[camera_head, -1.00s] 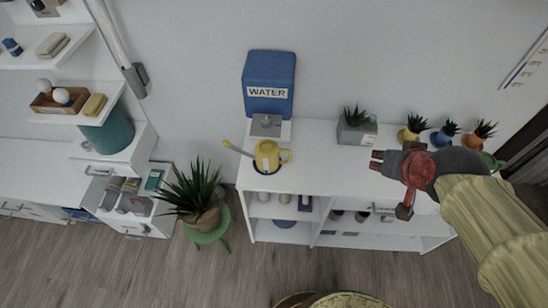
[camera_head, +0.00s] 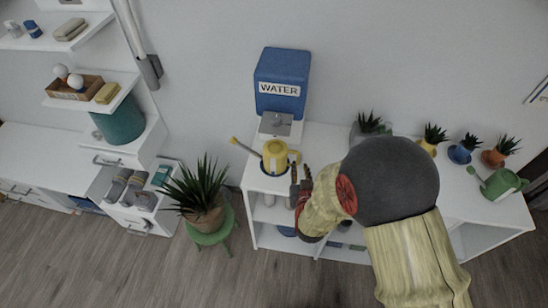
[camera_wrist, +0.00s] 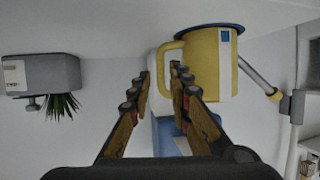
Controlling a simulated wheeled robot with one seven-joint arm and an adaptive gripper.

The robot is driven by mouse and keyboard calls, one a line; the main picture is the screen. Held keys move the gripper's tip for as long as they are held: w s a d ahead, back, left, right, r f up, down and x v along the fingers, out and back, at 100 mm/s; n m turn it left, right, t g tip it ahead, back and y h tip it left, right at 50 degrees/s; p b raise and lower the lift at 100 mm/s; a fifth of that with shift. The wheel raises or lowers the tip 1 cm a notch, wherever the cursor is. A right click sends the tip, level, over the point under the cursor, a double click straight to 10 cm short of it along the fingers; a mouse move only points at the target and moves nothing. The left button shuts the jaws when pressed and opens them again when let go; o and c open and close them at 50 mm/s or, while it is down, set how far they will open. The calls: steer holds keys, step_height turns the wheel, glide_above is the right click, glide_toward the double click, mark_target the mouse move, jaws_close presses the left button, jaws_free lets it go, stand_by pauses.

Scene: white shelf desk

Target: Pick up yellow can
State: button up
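The yellow can (camera_head: 274,158) is a watering can with a long spout pointing left and a loop handle on its right. It stands upright on a blue round base at the left end of the white shelf desk (camera_head: 330,150). My gripper (camera_head: 301,176) is just right of the can, near its handle. In the wrist view the picture is upside down, and the yellow can (camera_wrist: 208,68) fills the upper middle. My gripper (camera_wrist: 160,75) is open there, with its fingertips apart near the handle. One finger overlaps the handle; I cannot tell whether they touch.
A blue water dispenser (camera_head: 279,82) stands behind the can. Small potted plants (camera_head: 435,138) and a green watering can (camera_head: 501,183) stand farther right on the desk. A large plant (camera_head: 203,195) on a green stool is at the left. Wall shelves are far left.

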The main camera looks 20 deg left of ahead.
mark_target(299, 160)
steer(key=b+x, duration=0.2)
steer(key=x, duration=0.4)
steer(key=shift+w+a, duration=0.1)
steer(key=shift+w, duration=0.15)
steer(key=shift+r, duration=0.15)
steer(key=shift+c, duration=0.8)
jaws_close()
